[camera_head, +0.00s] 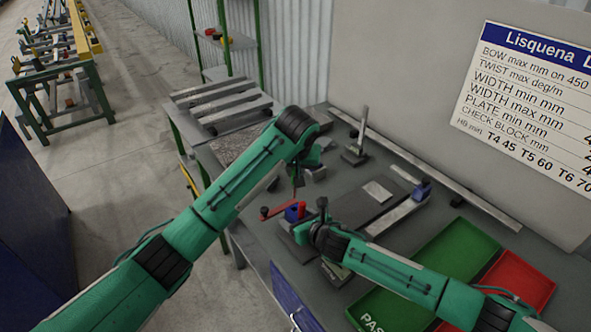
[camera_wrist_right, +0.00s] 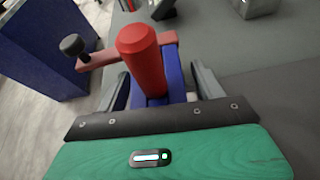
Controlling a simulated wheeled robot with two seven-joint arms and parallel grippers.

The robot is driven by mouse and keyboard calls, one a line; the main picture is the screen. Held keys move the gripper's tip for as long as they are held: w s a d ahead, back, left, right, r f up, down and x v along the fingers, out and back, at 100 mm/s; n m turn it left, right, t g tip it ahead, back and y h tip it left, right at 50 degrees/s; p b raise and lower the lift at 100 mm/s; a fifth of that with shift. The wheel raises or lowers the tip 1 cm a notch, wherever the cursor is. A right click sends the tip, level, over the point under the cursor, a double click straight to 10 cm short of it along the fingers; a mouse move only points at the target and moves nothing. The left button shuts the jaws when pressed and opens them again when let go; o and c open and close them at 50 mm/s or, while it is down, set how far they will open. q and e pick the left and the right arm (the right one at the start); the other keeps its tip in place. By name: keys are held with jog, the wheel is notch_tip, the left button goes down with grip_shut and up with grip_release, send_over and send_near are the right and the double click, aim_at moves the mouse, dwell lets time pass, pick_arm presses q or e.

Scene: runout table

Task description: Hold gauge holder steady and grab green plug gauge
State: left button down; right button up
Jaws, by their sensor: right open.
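The blue gauge holder (camera_head: 292,213) stands on the grey table in the head view, with a red bar (camera_head: 277,208) ending in a dark knob. My right gripper (camera_head: 308,232) is low beside it. In the right wrist view the open right gripper (camera_wrist_right: 160,82) has one finger on each side of the blue holder (camera_wrist_right: 174,78); whether they touch it is unclear. I cannot make out a green plug gauge.
A dark plate (camera_head: 352,208) and a metal stand (camera_head: 357,150) are behind the holder. A green tray (camera_head: 455,248) and a red tray (camera_head: 520,280) lie to the right. A long rail (camera_head: 440,180) runs along the back. The table's left edge is close to the holder.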

jog(key=v, duration=1.2)
